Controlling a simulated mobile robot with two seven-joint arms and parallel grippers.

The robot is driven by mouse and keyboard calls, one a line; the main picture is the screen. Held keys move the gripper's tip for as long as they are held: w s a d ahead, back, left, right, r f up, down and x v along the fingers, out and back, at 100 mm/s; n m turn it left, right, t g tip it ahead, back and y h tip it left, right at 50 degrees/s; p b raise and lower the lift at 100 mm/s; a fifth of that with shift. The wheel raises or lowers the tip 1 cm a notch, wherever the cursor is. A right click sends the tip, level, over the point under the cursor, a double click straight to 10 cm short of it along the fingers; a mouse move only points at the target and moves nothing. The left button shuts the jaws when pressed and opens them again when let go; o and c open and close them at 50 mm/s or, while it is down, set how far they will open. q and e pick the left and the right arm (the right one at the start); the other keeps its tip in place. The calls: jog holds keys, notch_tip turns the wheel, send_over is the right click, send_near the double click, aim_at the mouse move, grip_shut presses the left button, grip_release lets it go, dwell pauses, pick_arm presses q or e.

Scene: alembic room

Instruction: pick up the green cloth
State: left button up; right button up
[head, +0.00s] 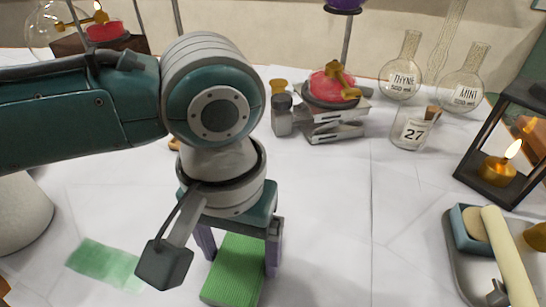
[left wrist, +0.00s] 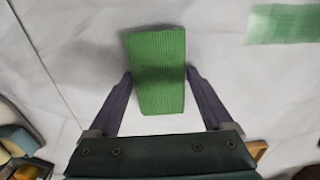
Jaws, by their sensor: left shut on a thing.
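The green cloth (head: 230,285) is a ribbed, folded block below my left arm in the head view. It also shows in the left wrist view (left wrist: 157,90), where a soft shadow falls to its left. My left gripper (head: 240,258) is shut on it, with one purple-grey finger against each long side. In the left wrist view the fingers of the left gripper (left wrist: 159,74) flank the cloth. I cannot tell how far the cloth is above the table. My right gripper is not in view.
A flat pale green patch (head: 103,263) lies on the white table cover (head: 340,220). At the right are a lantern with a lit candle (head: 497,168) and a grey tray (head: 462,270). Glass flasks (head: 402,68), a jar marked 27 (head: 414,132) and a jack stand (head: 335,122) stand behind.

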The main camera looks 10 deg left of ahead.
aim_at(240, 257)
pick_arm(q)
jog(key=c, duration=0.4)
jog(key=shift+r, duration=0.1)
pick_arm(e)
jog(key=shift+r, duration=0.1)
pick_arm(q)
notch_tip(240, 257, up, 20)
jog(key=p, duration=0.6)
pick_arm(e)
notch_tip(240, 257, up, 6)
